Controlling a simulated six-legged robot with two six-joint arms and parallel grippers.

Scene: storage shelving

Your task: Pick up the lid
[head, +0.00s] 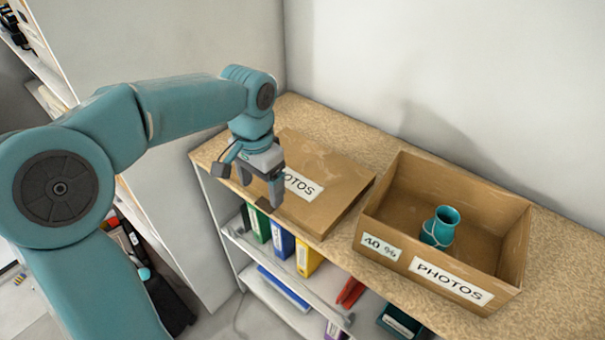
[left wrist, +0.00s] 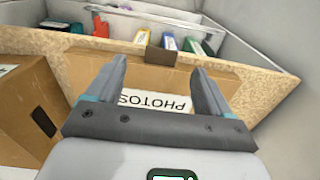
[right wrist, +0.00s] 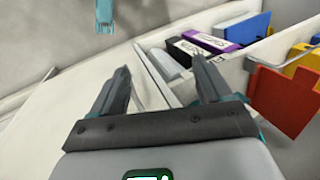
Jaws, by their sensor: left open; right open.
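The lid (head: 335,168) is a flat brown cardboard piece with a white PHOTOS label, lying on top of the shelf unit. A dark brown tab (left wrist: 160,55) sits at its edge over the shelf front. My left gripper (head: 262,190) is open and empty, above the lid's left front part, and hides some of the label. In the left wrist view the lid (left wrist: 150,82) shows between and beyond the open fingers (left wrist: 158,66), with the tab between the fingertips. My right gripper (right wrist: 160,65) is open and empty in the right wrist view, away from the lid.
An open cardboard box (head: 385,213), labelled PHOTOS and 40 %, stands right of the lid with a teal vase (head: 441,226) inside. A wall rises behind. Binders (right wrist: 215,42) and a red item (right wrist: 290,102) lie beyond my right gripper.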

